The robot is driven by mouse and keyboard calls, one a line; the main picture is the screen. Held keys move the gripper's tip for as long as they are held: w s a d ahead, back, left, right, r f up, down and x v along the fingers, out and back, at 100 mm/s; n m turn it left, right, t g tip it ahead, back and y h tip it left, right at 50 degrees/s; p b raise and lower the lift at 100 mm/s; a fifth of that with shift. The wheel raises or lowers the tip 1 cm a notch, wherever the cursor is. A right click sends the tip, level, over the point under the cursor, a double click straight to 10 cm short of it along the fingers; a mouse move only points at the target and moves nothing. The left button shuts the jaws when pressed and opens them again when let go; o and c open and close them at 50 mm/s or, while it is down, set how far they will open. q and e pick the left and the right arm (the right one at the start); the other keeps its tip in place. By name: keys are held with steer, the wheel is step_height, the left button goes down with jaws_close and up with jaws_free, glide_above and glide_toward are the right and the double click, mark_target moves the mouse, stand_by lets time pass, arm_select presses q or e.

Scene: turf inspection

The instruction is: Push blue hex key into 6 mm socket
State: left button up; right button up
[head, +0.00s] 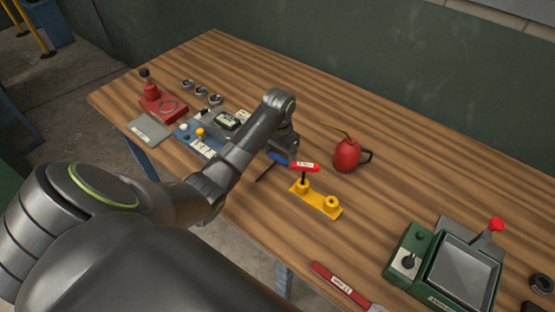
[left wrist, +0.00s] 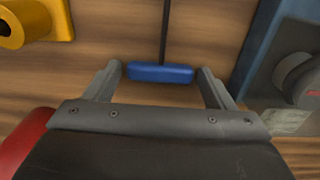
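The blue hex key (head: 278,158) has a bar handle and a dark shaft, and it seems to lie on the wooden bench. In the left wrist view the blue handle (left wrist: 160,72) lies crosswise between my left fingertips, with its shaft pointing away. My left gripper (left wrist: 160,70) is open around the handle, with narrow gaps at both ends; the arm partly hides it in the head view (head: 280,148). A yellow socket block (head: 315,201) stands right of it, with a red-handled key (head: 305,166) upright in one socket and the other socket (head: 331,202) empty. Size marks are unreadable. My right gripper is out of view.
A red oil can (head: 346,156) stands behind the block. A blue tray (head: 185,134) with a gauge is to the left. A green device (head: 408,254) and a red-handled tool (head: 340,285) are at right front.

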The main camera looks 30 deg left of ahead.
arm_select(q)
steer(key=c, duration=0.7)
steer(key=shift+r, duration=0.15)
